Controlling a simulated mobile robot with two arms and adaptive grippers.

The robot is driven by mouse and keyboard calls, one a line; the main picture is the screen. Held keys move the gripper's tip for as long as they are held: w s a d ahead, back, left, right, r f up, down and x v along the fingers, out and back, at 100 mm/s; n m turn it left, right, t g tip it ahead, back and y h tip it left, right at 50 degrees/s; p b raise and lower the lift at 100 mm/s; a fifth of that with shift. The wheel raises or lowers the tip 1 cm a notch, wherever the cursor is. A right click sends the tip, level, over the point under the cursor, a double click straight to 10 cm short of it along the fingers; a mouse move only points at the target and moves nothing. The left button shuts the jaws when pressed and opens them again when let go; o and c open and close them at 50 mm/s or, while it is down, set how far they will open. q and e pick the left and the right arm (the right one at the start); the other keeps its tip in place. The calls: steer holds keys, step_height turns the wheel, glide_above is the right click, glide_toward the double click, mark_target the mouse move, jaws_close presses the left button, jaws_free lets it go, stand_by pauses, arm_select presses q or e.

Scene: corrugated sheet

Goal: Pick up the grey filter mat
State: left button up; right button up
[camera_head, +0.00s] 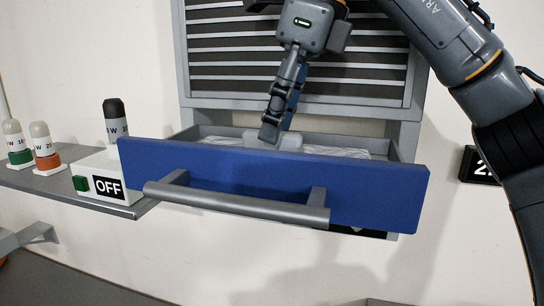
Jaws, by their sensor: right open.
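A pale grey piece (290,142), which looks like the grey filter mat, lies in the open drawer (375,190). The blue drawer front hides its lower part, so I cannot tell its full shape. My right gripper (272,130) reaches down into the drawer from above, with its fingertips at the pale grey piece. The fingers are open; I cannot tell whether they touch it. My left gripper is not in view.
A grey bar handle (240,205) sticks out from the drawer front. A slatted grey cabinet (225,55) stands behind. A dark sign (475,166) is partly behind my right arm.

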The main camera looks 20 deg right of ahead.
steer(key=shift+x, duration=0.9)
steer(key=shift+w+f, duration=0.15)
jaws_close()
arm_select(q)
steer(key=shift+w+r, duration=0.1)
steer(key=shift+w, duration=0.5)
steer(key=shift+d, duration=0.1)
arm_select(e)
steer(key=shift+r, duration=0.2)
